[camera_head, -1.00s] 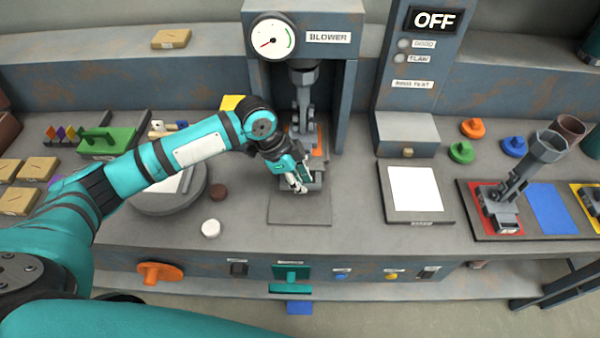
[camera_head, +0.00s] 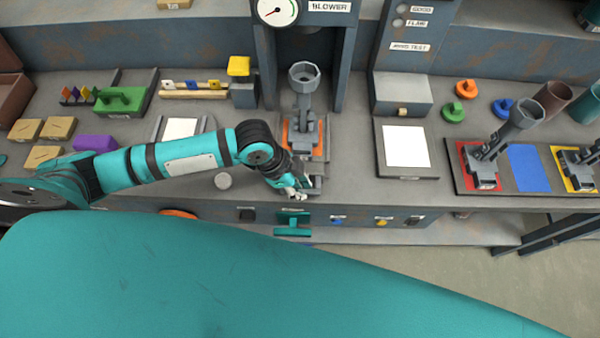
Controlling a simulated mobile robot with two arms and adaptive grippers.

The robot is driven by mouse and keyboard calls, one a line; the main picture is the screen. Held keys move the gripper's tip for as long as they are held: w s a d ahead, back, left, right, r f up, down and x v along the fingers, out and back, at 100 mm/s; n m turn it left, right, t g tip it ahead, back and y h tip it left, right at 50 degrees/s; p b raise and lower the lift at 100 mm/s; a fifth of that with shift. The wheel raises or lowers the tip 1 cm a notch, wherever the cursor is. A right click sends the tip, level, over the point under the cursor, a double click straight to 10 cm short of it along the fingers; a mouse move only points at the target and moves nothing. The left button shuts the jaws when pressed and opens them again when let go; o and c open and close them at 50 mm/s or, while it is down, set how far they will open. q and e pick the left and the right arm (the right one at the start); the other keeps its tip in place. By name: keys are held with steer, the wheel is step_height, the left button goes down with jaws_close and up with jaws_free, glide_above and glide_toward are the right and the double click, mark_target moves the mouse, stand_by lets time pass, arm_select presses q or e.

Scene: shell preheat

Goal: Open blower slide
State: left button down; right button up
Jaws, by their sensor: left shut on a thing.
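The blower (camera_head: 350,55) is a dark blue-grey frame with a round gauge (camera_head: 277,8) and a "BLOWER" label. Its slide (camera_head: 320,152) is drawn out toward the bench front. On it an orange pad (camera_head: 291,140) carries a grey stand with an upright octagonal cup (camera_head: 304,78), in front of the frame's opening. My left gripper (camera_head: 301,190) is at the slide's front end, shut on it near the bench edge. The gripper hides the part it grips. My right gripper is not in view.
A white-topped plate (camera_head: 406,146) lies to the right. Beyond it a tray (camera_head: 462,190) holds red, blue and yellow pads, with grey stands on the red and yellow ones. A teal handle (camera_head: 293,232) sits below the front edge.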

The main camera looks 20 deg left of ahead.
arm_select(q)
steer(key=shift+s+d, duration=0.1)
steer(key=shift+s, duration=0.1)
steer(key=c, duration=1.3)
jaws_free()
steer(key=v, duration=1.2)
steer(key=shift+s, duration=0.1)
